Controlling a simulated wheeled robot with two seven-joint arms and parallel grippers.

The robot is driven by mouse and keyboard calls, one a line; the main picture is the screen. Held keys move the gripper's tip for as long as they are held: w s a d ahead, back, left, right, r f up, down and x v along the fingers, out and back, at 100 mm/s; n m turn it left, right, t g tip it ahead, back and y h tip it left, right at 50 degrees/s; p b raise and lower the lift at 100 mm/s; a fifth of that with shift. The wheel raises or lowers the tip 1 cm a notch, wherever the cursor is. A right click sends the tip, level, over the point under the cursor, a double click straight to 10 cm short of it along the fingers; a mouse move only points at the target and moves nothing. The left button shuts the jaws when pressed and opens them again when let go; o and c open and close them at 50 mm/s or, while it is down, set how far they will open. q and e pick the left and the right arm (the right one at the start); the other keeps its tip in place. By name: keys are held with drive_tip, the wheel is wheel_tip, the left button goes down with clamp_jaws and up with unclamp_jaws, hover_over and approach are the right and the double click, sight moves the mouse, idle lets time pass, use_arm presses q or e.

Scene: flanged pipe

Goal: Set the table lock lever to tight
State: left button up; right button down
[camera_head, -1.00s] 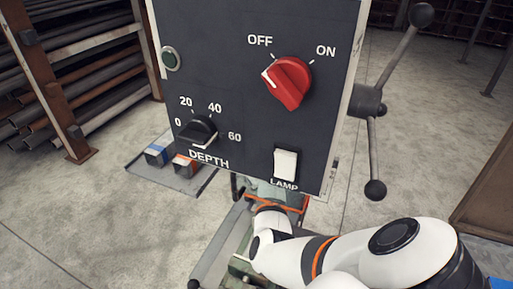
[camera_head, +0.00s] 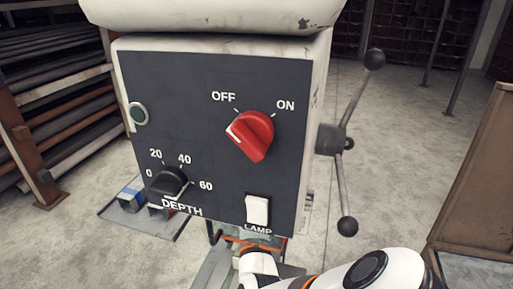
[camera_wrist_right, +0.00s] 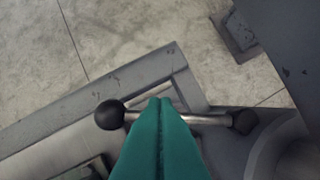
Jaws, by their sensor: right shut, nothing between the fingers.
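A metal lever (camera_wrist_right: 205,119) with a black ball knob (camera_wrist_right: 110,115) at its left end lies across the middle of the right wrist view. Its right end meets a dark round part (camera_wrist_right: 243,122). It looks like the table lock lever, but no tight mark shows. The teal fingers of my right gripper (camera_wrist_right: 160,101) are shut with nothing between them. They overlap the lever's rod in the picture and hide part of it; I cannot tell whether they touch it. In the head view my right arm reaches in below the control box, and its gripper is hidden. My left gripper is not in view.
The control box (camera_head: 215,95) carries a red switch (camera_head: 252,135), a depth knob (camera_head: 170,182) and a lamp switch (camera_head: 257,210). A handle with ball ends (camera_head: 345,140) sticks out on its right side. A pipe rack (camera_head: 60,110) stands at left, a brown cabinet (camera_head: 478,190) at right.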

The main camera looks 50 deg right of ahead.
drive_tip(key=s, duration=0.3)
drive_tip(key=s+b, duration=0.1)
drive_tip(key=s, duration=0.3)
drive_tip(key=s+b, duration=0.1)
drive_tip(key=s, duration=0.3)
drive_tip(key=shift+a+r, duration=0.3)
drive_tip(key=shift+a, duration=0.1)
drive_tip(key=shift+s+r, duration=0.1)
drive_tip(key=shift+s, duration=0.55)
